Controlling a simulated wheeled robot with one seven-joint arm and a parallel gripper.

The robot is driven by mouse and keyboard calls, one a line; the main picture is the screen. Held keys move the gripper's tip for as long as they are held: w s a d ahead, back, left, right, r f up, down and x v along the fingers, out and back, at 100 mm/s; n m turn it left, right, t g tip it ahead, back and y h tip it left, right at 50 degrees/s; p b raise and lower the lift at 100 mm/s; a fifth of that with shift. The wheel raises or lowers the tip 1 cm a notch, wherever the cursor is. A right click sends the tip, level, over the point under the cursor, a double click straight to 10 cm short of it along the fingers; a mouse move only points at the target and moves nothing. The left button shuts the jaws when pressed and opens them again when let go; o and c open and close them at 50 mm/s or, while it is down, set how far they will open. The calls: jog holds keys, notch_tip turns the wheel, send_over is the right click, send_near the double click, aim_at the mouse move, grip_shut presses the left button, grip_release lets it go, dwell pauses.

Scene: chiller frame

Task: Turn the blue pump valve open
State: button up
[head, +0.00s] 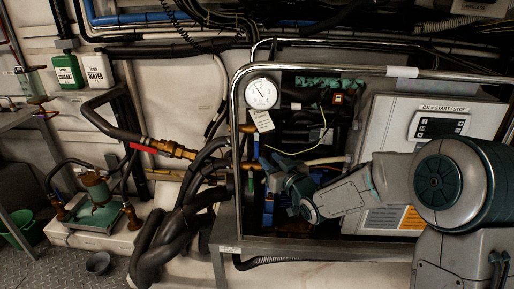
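My arm reaches in from the right to the frame's opening, and my gripper (268,168) points left among the pipes. Its fingers look spread apart, with no object visible between them. A narrow blue upright piece (256,149) shows just above and left of the fingers; it may be the blue valve's handle. A larger blue body (268,211), perhaps the pump, shows below my gripper, partly behind my wrist. I cannot tell whether the fingers touch any blue part, or how the valve is turned.
A steel tube frame (236,130) surrounds the opening. A round gauge (261,93) with a hanging tag (263,120) is above my gripper. A grey control box (385,120) stands at right. Thick black hoses (180,220) crowd the left. A red-handled valve (143,148) is farther left.

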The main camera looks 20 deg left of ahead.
aim_at(257, 147)
jog(key=x, duration=0.9)
jog(key=shift+w+a+p, duration=0.1)
jog(key=shift+w+p, duration=0.05)
jog(key=shift+p, duration=0.15)
grip_shut()
